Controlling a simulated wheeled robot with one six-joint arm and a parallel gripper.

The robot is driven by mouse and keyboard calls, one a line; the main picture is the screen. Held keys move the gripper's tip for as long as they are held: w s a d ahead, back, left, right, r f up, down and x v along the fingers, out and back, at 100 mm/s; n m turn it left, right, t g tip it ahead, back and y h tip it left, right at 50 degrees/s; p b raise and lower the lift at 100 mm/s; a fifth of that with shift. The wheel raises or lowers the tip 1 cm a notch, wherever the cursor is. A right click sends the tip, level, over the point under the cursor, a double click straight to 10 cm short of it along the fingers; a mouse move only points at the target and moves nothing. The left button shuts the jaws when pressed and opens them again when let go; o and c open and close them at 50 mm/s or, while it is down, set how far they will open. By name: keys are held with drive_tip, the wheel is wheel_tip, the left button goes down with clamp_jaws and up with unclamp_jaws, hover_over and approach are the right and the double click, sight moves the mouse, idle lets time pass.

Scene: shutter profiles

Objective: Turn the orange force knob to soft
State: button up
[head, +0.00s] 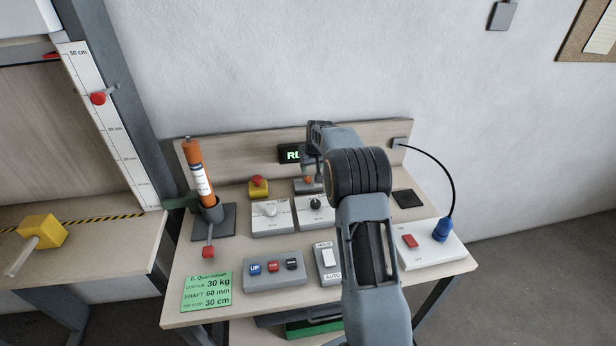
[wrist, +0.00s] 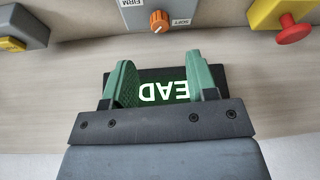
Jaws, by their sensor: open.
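The orange force knob (wrist: 159,20) sits on a grey panel (wrist: 135,14) at the top of the wrist view. Its panel carries a FIRM label to the left and a SOFT label to the right. A small pale mark shows on the knob, but I cannot tell its exact setting. In the head view the knob (head: 308,180) shows small beside my arm. My gripper (wrist: 158,64) is open, with two green fingers apart and nothing between them. In the wrist view the knob lies beyond the fingertips, not touched. In the head view my arm partly hides the gripper.
A lit display (wrist: 165,92) stands on the backboard behind the fingers. A red stop button on a yellow box (head: 258,186) is left of the knob panel. White dial boxes (head: 272,217) stand in front. An orange cylinder (head: 199,170) stands upright at the left.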

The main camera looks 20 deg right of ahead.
sight(308, 178)
drive_tip(key=p+x, duration=0.1)
drive_tip(key=x, duration=0.7)
drive_tip(key=shift+w+a+f+p, duration=0.1)
drive_tip(key=shift+w+f+p, duration=0.05)
drive_tip(key=shift+f+p, duration=0.2)
drive_tip(key=c, duration=0.9)
